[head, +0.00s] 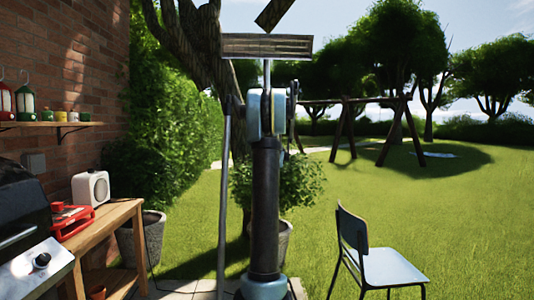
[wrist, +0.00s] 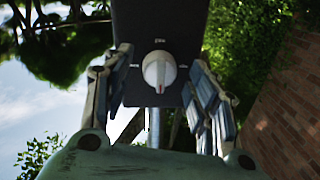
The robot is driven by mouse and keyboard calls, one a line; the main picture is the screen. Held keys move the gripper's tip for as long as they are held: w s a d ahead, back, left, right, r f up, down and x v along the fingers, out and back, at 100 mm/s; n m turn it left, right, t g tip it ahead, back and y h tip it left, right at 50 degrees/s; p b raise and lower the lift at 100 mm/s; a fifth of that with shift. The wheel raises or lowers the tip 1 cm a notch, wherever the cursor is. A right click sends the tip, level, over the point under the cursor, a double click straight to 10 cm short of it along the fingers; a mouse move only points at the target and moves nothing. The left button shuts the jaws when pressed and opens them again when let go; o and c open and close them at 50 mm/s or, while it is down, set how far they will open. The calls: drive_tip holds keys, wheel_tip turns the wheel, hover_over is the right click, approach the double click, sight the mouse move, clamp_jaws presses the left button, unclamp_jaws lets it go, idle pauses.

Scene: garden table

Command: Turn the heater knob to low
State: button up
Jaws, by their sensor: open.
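The heater knob (wrist: 158,70) is round and white, on a dark panel (wrist: 140,22) in the wrist view. A small reddish mark shows at its lower edge in the picture. Small pale labels sit above it and to both sides, too blurred to read surely. My gripper (wrist: 160,60) is open, with one finger on each side of the knob and a visible gap to it on both sides. Whether the fingertips reach the knob's depth I cannot tell. In the head view my arm stands in the middle, and I cannot make out the knob or gripper there.
A wooden side table (head: 115,222) at left holds a red appliance (head: 72,220) and a white box (head: 91,188). A grill with its own black knob (head: 41,261) stands at lower left. A chair (head: 390,266) is at right. Open lawn (head: 470,210) lies beyond.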

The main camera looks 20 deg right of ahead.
drive_tip(key=shift+w+d, duration=0.15)
drive_tip(key=shift+w, duration=0.5)
drive_tip(key=shift+d, duration=0.1)
drive_tip(key=c, duration=1.1)
drive_tip(key=shift+o, duration=0.2)
